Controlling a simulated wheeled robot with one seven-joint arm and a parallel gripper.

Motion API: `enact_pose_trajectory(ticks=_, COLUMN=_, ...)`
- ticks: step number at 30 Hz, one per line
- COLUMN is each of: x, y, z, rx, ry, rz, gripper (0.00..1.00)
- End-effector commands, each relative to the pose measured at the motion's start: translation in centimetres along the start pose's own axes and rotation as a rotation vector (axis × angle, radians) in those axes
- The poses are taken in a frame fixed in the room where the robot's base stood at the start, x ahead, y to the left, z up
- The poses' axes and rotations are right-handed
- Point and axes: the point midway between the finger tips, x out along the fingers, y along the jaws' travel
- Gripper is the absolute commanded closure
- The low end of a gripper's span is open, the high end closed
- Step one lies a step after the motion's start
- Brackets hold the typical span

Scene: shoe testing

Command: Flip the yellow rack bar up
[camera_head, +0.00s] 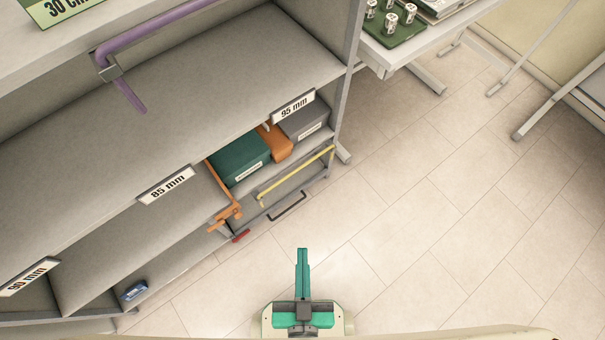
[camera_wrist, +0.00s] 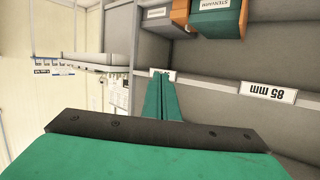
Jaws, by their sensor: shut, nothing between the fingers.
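The yellow rack bar (camera_head: 297,174) runs slantwise along the front of the lower right shelf compartment in the head view, in front of the boxes there. I cannot make out the bar in the wrist view. My gripper (camera_head: 302,252) is at the bottom centre of the head view, over the floor, with its green fingers together and nothing between them. It is apart from the bar, below it in the picture. In the wrist view the shut fingers (camera_wrist: 161,97) point toward the shelf unit.
Behind the bar sit a green box (camera_head: 238,158), an orange box (camera_head: 274,142) and a grey box (camera_head: 308,122). An orange bar (camera_head: 226,203) stands at the compartment's left and a purple bar (camera_head: 150,32) above. A table (camera_head: 425,45) stands upper right.

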Motion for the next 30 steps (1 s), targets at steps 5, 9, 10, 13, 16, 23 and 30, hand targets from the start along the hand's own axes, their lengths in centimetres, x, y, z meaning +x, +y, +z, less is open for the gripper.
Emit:
enact_pose_trajectory(ticks=5, x=3.5, y=2.0, z=6.9, rx=0.255, ry=-0.099, rz=0.071, gripper=1.00)
enact_pose_trajectory(ticks=9, x=7.4, y=3.4, z=14.2, rx=0.563, ry=-0.205, rz=0.149, gripper=1.00)
enact_pose_trajectory(ticks=10, x=8.2, y=3.6, z=15.6, rx=0.631, ry=-0.226, rz=0.165, gripper=1.00)
enact_pose_trajectory(ticks=13, x=11.2, y=4.2, z=20.0, rx=0.858, ry=-0.292, rz=0.218, gripper=1.00)
enact_pose_trajectory(ticks=16, x=14.3, y=4.6, z=23.8, rx=1.087, ry=-0.352, rz=0.269, gripper=1.00)
enact_pose_trajectory(ticks=23, x=21.9, y=5.1, z=29.3, rx=1.619, ry=-0.478, rz=0.365, gripper=1.00)
enact_pose_trajectory(ticks=30, x=30.1, y=5.8, z=29.8, rx=2.161, ry=-0.617, rz=0.416, gripper=1.00)
